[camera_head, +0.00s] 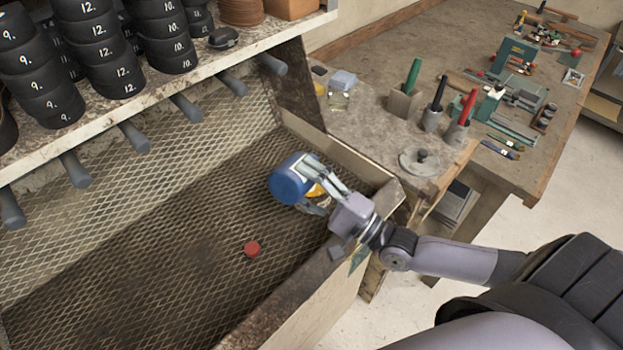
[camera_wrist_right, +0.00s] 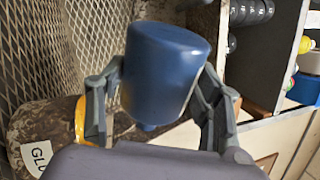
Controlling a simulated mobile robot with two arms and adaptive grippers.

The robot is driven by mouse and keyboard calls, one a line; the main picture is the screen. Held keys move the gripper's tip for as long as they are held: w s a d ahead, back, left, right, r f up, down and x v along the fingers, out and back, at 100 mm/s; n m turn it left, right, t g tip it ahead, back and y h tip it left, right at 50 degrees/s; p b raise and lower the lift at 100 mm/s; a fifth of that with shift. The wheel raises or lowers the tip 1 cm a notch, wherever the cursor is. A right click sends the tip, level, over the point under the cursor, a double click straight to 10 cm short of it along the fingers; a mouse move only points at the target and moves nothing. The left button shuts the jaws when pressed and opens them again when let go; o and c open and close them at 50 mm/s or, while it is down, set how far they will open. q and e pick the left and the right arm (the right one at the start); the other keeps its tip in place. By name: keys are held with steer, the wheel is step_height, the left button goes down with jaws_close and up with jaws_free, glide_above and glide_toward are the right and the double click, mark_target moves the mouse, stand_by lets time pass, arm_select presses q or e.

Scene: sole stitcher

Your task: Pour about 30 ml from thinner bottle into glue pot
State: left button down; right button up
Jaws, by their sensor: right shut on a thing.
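The thinner bottle, a blue cylinder (camera_head: 288,186), is tilted well over above the mesh-floored bench. My right gripper (camera_head: 318,178) is shut around its body; in the right wrist view the bottle (camera_wrist_right: 165,70) sits between both fingers, with a small neck at its lower end. The glue pot (camera_head: 319,207) is below and mostly hidden by bottle and gripper. In the right wrist view the pot (camera_wrist_right: 45,120) is brown and stained, with a yellow band and a partly visible "GLU" label, close beside the left finger. No liquid stream can be made out. My left gripper is not in view.
A red cap (camera_head: 252,249) lies on the mesh floor (camera_head: 160,260). The bench's front wall (camera_head: 300,290) runs under my right wrist. A shelf with numbered black rolls (camera_head: 115,50) hangs behind, with pegs below. A tool-covered table (camera_head: 400,45) is at the right.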

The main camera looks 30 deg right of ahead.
steer(key=shift+s+a, duration=0.3)
steer(key=shift+s, duration=0.05)
steer(key=shift+s+a+m, duration=0.3)
steer(key=shift+s+a, duration=0.05)
steer(key=shift+a, duration=0.3)
steer(key=shift+a+f+m, duration=0.1)
steer(key=shift+a+m, duration=0.05)
steer(key=shift+m, duration=0.15)
stand_by(0.6)
